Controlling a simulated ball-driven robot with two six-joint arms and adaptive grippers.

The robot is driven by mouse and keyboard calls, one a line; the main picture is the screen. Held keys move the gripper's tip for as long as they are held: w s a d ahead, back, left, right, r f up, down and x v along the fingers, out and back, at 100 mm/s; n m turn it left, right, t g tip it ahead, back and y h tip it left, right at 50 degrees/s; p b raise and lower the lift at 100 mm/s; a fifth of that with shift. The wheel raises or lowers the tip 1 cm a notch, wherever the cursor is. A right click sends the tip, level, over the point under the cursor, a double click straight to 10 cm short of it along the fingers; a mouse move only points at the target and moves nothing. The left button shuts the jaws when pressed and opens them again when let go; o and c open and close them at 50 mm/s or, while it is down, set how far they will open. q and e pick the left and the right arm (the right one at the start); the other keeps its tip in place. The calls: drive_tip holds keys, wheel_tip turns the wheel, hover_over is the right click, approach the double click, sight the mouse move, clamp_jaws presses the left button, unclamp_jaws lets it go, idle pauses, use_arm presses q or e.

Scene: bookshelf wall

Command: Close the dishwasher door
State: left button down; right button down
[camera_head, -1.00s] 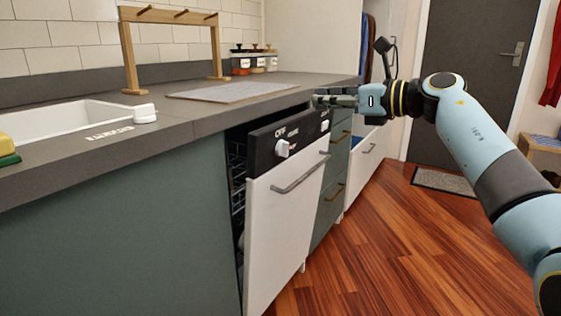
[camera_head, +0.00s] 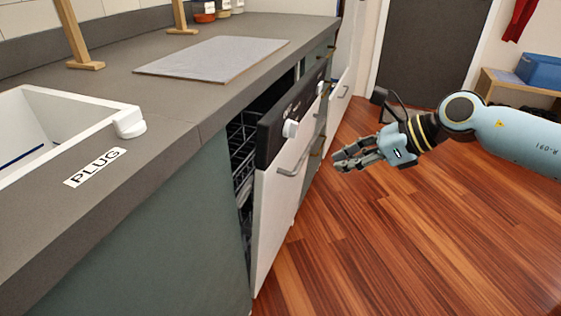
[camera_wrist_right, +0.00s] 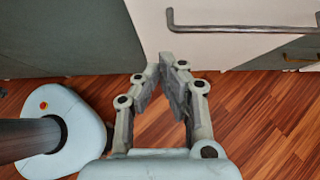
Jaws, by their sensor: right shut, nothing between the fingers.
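The dishwasher door (camera_head: 276,217) is white with a black control panel (camera_head: 290,118) and a bar handle (camera_head: 296,160). It stands partly open, its top leaning out from the counter front. A dark gap beside it shows the wire rack (camera_head: 241,152) inside. My right gripper (camera_head: 338,160) is shut and empty, to the right of the door and apart from it in the head view. In the right wrist view the shut fingers (camera_wrist_right: 172,60) point toward the lower part of the white door (camera_wrist_right: 225,45), below its handle (camera_wrist_right: 240,28). My left gripper is not in view.
The grey counter (camera_head: 170,130) runs above the dishwasher, with a white sink (camera_head: 105,125) and a grey mat (camera_head: 212,58) on it. Drawers continue beyond the door. The wooden floor (camera_head: 400,240) to the right is clear. A bench with a blue box (camera_head: 540,71) stands far right.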

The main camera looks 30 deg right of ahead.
drive_tip(key=x, duration=0.4)
drive_tip(key=w+r+b+x, duration=0.1)
drive_tip(key=x, duration=0.3)
drive_tip(key=a+r+b+x, duration=0.1)
drive_tip(key=x, duration=0.3)
drive_tip(key=shift+w+a+f, duration=0.15)
drive_tip(key=shift+w+a, duration=0.15)
drive_tip(key=shift+w, duration=0.15)
